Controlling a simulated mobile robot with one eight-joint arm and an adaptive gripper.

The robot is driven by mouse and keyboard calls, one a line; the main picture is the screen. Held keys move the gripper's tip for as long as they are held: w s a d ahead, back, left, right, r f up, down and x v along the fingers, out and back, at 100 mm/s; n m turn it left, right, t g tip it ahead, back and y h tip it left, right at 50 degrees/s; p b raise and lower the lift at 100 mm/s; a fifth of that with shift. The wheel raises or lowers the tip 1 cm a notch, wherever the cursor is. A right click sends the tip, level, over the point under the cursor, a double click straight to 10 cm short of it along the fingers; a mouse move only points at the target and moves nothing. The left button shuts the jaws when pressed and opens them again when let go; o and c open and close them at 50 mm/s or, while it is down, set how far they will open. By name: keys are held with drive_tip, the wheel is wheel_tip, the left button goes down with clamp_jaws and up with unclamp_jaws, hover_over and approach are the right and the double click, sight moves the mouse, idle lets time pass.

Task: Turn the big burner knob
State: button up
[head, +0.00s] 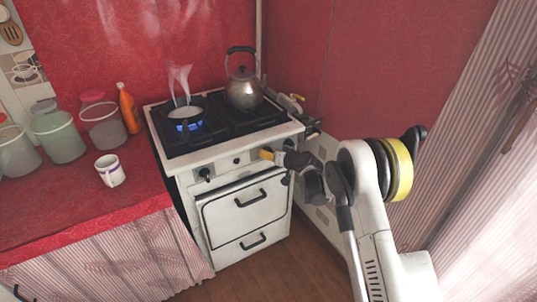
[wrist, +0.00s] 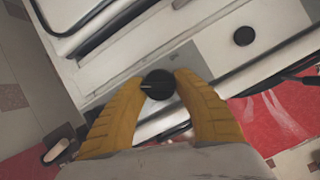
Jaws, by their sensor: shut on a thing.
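The white stove (head: 245,262) stands in the corner with a black hob on top. In the wrist view a round black knob (wrist: 158,84) with a pale mark line sits between the two yellow fingers of my gripper (wrist: 160,88). The fingers are shut on its sides. In the head view my gripper (head: 267,154) is at the right end of the stove's front panel, and the knob it holds is hidden there. Another black knob (head: 205,174) is at the panel's left end.
A small round black piece (head: 236,160) is on the panel's middle. A steaming pan (head: 186,112) stands over a blue flame at the left; a metal kettle (head: 243,90) stands at the right. A mug (head: 110,171), jars and an orange bottle (head: 128,108) stand on the red counter (head: 75,208).

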drive_tip(key=shift+m+g+y, duration=0.4)
drive_tip(key=shift+m+y, duration=0.2)
drive_tip(key=shift+m, duration=0.4)
drive_tip(key=o, duration=1.2)
